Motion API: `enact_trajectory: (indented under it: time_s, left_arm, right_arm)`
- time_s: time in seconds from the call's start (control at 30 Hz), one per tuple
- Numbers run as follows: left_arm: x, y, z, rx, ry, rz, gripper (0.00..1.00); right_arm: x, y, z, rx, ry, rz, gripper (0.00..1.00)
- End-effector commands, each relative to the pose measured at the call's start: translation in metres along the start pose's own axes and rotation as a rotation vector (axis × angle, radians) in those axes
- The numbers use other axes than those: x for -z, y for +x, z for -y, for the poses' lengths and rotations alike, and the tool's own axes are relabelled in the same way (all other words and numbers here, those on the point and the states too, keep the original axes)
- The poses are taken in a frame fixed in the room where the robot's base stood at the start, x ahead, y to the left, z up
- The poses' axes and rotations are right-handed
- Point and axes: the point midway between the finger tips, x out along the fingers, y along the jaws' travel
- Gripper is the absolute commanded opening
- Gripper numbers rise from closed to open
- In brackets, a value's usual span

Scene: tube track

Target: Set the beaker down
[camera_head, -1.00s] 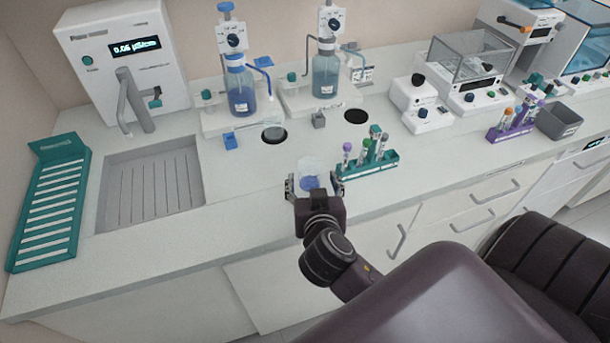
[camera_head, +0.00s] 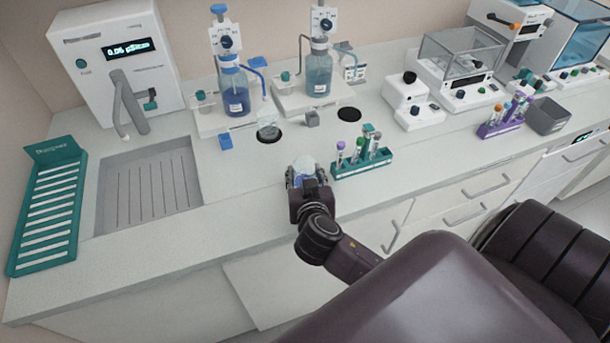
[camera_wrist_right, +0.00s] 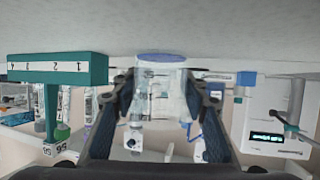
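A clear beaker (camera_head: 304,166) with a little blue liquid is near the counter's front edge, left of the green tube rack. My right gripper (camera_head: 307,179) has a finger on each side of it and looks shut on it. In the right wrist view, which is upside down, the beaker (camera_wrist_right: 160,85) is between the two fingers (camera_wrist_right: 160,100), its blue base toward the counter. I cannot tell whether the base touches the counter. A second clear beaker (camera_head: 268,127) stands at the left dark round pad by the blue bottle. My left gripper is not in view.
The green tube rack (camera_head: 362,163) is close on the right of the gripper; it also shows in the wrist view (camera_wrist_right: 60,69). A recessed sink (camera_head: 150,190) is at left. A second dark pad (camera_head: 349,114) is bare. Clear counter (camera_head: 235,175) lies left of the gripper.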

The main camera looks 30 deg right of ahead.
Motion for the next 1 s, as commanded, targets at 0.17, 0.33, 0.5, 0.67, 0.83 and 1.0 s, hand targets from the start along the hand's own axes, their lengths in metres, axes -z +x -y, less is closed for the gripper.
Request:
enact_trajectory:
  time_s: [0.17, 0.33, 0.5, 0.67, 0.83, 1.0]
  left_arm:
    - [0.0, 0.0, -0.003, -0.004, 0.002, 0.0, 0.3]
    - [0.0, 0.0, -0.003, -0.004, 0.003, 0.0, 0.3]
    - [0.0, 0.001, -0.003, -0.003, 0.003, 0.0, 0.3]
    - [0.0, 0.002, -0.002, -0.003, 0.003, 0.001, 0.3]
    - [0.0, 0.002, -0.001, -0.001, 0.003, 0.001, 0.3]
    - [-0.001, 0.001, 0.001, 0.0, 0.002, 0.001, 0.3]
  right_arm:
    - [0.0, 0.0, 0.0, 0.0, 0.0, 0.001, 0.19]
    - [0.001, -0.001, 0.0, 0.0, 0.0, 0.0, 0.19]
    - [0.011, -0.004, 0.001, 0.001, 0.004, -0.002, 0.19]
    - [0.037, -0.015, 0.001, 0.001, 0.007, -0.005, 0.19]
    - [0.084, -0.034, 0.001, 0.003, 0.01, -0.007, 0.19]
    - [0.13, -0.053, 0.001, 0.003, 0.009, -0.006, 0.19]
